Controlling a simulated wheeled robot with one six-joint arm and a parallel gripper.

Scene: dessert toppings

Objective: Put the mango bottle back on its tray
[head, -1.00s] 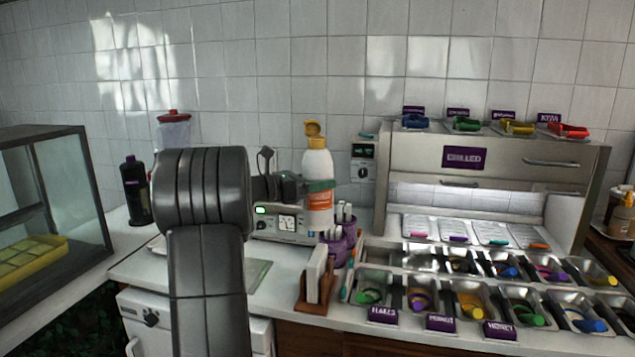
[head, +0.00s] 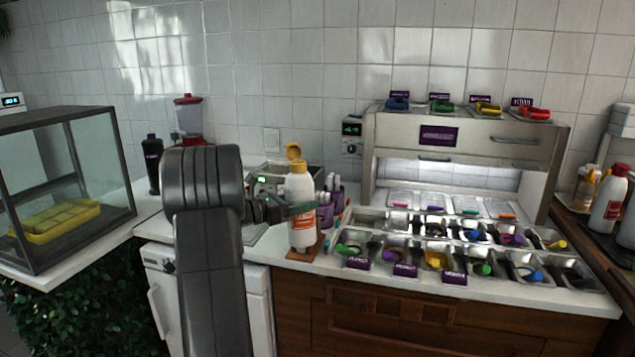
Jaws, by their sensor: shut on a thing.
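The mango bottle (head: 302,229) is white with a yellow flip cap and an orange label. It is upright in my gripper (head: 292,209), which is shut around its middle. My arm hides part of the gripper. At the far right, a dark tray (head: 627,246) holds a white bottle with a red label (head: 608,203). Whether this is the mango bottle's own tray cannot be told.
A steel topping station (head: 465,150) with several filled pans fills the counter's right part. A purple cup (head: 326,215) stands behind the held bottle. A glass case (head: 75,185) is at left, with a blender (head: 188,120) and dark bottle (head: 153,163) beyond it.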

